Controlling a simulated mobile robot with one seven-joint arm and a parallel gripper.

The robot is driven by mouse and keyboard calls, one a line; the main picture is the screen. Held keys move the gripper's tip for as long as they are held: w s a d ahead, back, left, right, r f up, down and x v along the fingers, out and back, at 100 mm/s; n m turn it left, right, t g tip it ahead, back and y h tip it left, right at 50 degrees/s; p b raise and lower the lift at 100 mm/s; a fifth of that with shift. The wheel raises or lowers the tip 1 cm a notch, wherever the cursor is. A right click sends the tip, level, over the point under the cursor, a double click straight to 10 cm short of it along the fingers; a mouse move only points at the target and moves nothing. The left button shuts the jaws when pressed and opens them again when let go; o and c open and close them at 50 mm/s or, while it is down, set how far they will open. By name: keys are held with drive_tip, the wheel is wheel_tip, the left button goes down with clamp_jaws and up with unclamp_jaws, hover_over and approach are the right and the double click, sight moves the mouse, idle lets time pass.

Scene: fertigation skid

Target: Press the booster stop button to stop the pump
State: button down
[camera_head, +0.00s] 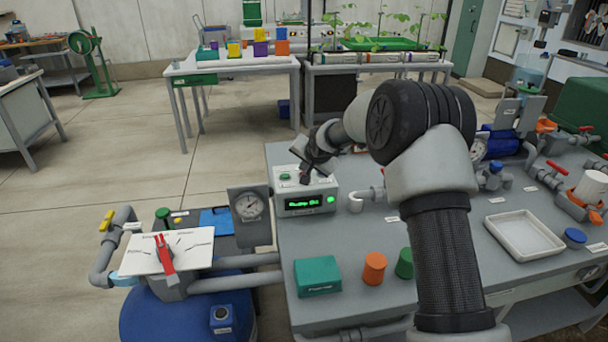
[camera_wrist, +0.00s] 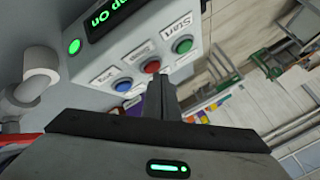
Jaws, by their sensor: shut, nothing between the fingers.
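The booster control box (camera_head: 290,211) stands at the back left of the grey bench. In the wrist view its light face (camera_wrist: 135,50) carries a green button (camera_wrist: 183,45) labelled Start, a red button (camera_wrist: 152,67) in the middle and a blue button (camera_wrist: 123,84). The red button's label is too blurred to read surely. The display (camera_wrist: 105,15) ends in "On", and a green lamp (camera_wrist: 74,46) beside it is lit. My gripper (camera_head: 305,179) is shut and empty over the box top. Its fingertips (camera_wrist: 168,77) are right by the red button; I cannot tell whether they touch it.
A pressure gauge (camera_head: 249,206) stands left of the box. A white pipe elbow (camera_head: 356,201) is close on its right. A teal box (camera_head: 317,276) and an orange cylinder (camera_head: 374,268) stand in front on the bench. A white tray (camera_head: 523,238) lies to the right.

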drive_tip(key=shift+f+b, duration=0.35)
drive_tip(key=shift+f, duration=0.05)
idle(0.5)
drive_tip(key=shift+r+p, duration=0.3)
drive_tip(key=shift+r, duration=0.5)
drive_tip(key=shift+r+p, duration=1.2)
drive_tip(key=shift+r, duration=1.3)
drive_tip(key=shift+r, duration=0.1)
